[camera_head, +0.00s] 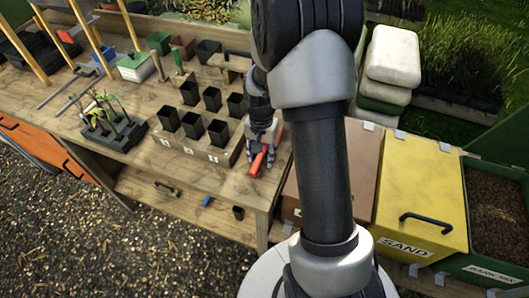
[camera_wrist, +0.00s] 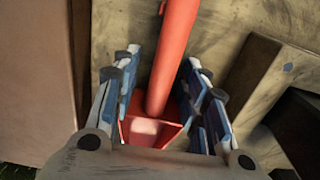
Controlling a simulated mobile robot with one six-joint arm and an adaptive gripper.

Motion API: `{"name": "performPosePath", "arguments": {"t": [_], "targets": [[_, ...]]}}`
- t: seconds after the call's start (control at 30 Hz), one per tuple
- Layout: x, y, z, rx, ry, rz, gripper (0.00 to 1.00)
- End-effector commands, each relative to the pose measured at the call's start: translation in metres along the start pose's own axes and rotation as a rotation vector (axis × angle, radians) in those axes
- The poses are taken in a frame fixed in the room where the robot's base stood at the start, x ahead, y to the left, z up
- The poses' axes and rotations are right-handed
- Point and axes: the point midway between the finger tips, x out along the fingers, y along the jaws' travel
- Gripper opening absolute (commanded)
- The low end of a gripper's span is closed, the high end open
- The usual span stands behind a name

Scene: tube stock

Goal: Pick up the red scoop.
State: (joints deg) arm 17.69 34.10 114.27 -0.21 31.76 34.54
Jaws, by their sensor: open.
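The red scoop (camera_head: 258,160) lies on the wooden bench near its right end, its handle pointing up and to the right. In the wrist view its red handle (camera_wrist: 174,55) runs up from between the fingers, and its hollow scoop end (camera_wrist: 152,132) sits low between them. My gripper (camera_head: 263,135) is over the scoop, fingers pointing down. In the wrist view my gripper (camera_wrist: 162,95) is open, with a finger pair on each side of the scoop. A gap shows on both sides. Part of the scoop end is hidden by the gripper body.
A wooden rack (camera_head: 196,150) with several black pots stands just left of the scoop. A dark tray (camera_head: 112,132) of seedlings is farther left. A brown bin and a yellow sand bin (camera_head: 424,190) stand to the right of the bench. Little free bench surrounds the scoop.

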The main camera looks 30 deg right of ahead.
Motion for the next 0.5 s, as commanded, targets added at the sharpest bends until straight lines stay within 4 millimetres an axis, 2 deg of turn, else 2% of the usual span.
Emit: {"name": "performPosePath", "arguments": {"t": [0.17,0.5], "targets": [[-0.0014,-0.0002,-0.0002,0.0,0.001,-0.001,0.39],[-0.0016,-0.0003,-0.0002,0.0,0.001,-0.001,0.16]]}}
